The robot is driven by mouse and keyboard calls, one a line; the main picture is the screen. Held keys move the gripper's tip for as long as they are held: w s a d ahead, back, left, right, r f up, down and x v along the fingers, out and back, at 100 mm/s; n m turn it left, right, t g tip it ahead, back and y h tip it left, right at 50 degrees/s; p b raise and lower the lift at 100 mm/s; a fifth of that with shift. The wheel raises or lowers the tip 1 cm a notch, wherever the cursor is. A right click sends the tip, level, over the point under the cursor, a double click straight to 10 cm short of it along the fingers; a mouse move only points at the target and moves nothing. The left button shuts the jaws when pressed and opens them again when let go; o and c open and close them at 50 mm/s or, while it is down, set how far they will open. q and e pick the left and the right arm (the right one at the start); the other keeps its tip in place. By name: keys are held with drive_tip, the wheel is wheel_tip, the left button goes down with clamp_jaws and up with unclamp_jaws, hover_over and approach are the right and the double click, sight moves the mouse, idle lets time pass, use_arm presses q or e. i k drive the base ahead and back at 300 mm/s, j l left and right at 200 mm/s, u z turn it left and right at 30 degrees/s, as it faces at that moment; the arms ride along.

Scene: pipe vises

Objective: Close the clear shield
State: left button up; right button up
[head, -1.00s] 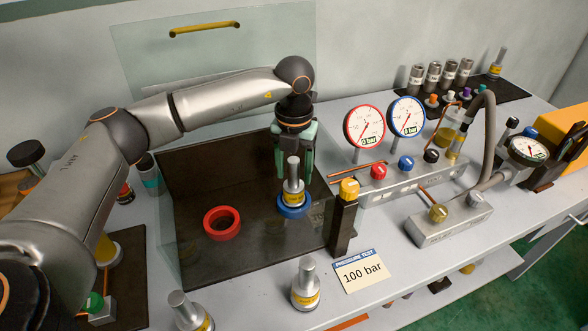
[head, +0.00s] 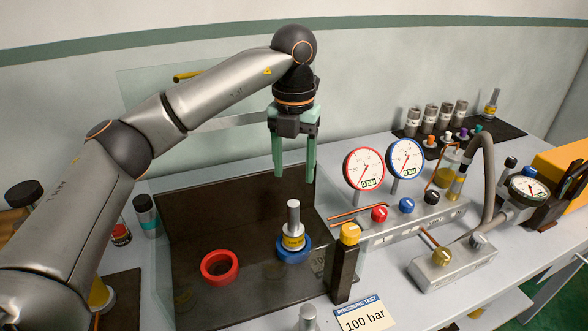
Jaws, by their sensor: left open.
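The clear shield (head: 140,88) stands raised at the back of the dark test bay, a see-through panel with a yellow handle (head: 186,76) near its top. My arm hides much of the panel and part of the handle. My left gripper (head: 294,178) hangs open and empty, fingers down, above the back right of the bay. Below it, a steel fitting with a yellow band (head: 293,230) stands upright in the blue ring (head: 289,249). The gripper is apart from the fitting. My right gripper is out of view.
An empty red ring (head: 220,266) sits left of the blue one. A dark post with a yellow cap (head: 345,262) stands at the bay's front right. Right of it are a red gauge (head: 364,169), a blue gauge (head: 405,159) and a "100 bar" card (head: 364,316).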

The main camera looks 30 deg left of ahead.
sight(229, 118)
drive_tip(key=k, duration=1)
